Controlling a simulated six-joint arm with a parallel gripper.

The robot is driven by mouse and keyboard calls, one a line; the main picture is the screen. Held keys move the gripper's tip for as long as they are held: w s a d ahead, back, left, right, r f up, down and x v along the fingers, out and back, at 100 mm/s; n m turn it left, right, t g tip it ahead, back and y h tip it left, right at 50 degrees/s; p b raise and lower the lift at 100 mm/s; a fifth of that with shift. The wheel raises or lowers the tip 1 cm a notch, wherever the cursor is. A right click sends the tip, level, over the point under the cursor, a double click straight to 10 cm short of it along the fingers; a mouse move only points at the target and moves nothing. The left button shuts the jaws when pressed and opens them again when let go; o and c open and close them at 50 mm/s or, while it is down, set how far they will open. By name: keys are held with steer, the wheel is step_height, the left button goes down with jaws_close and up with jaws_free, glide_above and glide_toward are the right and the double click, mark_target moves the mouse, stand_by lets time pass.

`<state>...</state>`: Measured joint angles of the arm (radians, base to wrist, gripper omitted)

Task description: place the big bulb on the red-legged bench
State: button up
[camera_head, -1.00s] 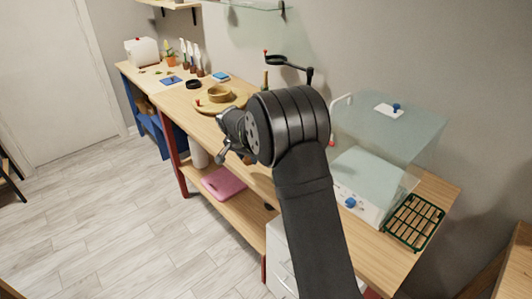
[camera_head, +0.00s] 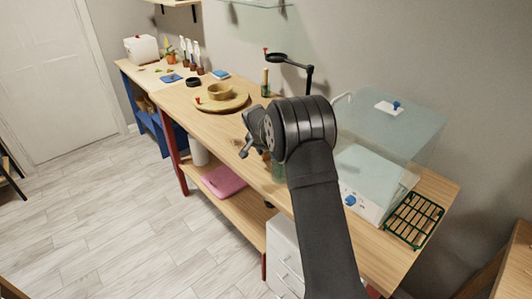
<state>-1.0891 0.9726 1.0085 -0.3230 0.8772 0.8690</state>
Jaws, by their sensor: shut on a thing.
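The red-legged bench (camera_head: 205,121) runs along the wall, with a light wooden top and a red leg at its left front. My gripper (camera_head: 246,147) is over the middle of this bench, at the left of my wrist. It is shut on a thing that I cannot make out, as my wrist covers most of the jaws. I cannot pick out the big bulb anywhere in view.
On the bench stand a round wooden board (camera_head: 238,104) with a bowl (camera_head: 219,91), a small bottle (camera_head: 265,84), a clear-covered box (camera_head: 385,135) and a green rack (camera_head: 414,219). Bare top lies left of my gripper.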

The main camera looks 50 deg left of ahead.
steer(key=shift+f, duration=0.15)
steer(key=o, duration=1)
steer(key=shift+c, duration=0.2)
steer(key=shift+r, duration=0.3)
steer(key=shift+s+r, duration=0.25)
steer(key=shift+r, duration=0.3)
steer(key=s+d, duration=0.4)
steer(key=s, duration=0.7)
steer(key=shift+d+f, duration=0.15)
steer(key=shift+d, duration=0.25)
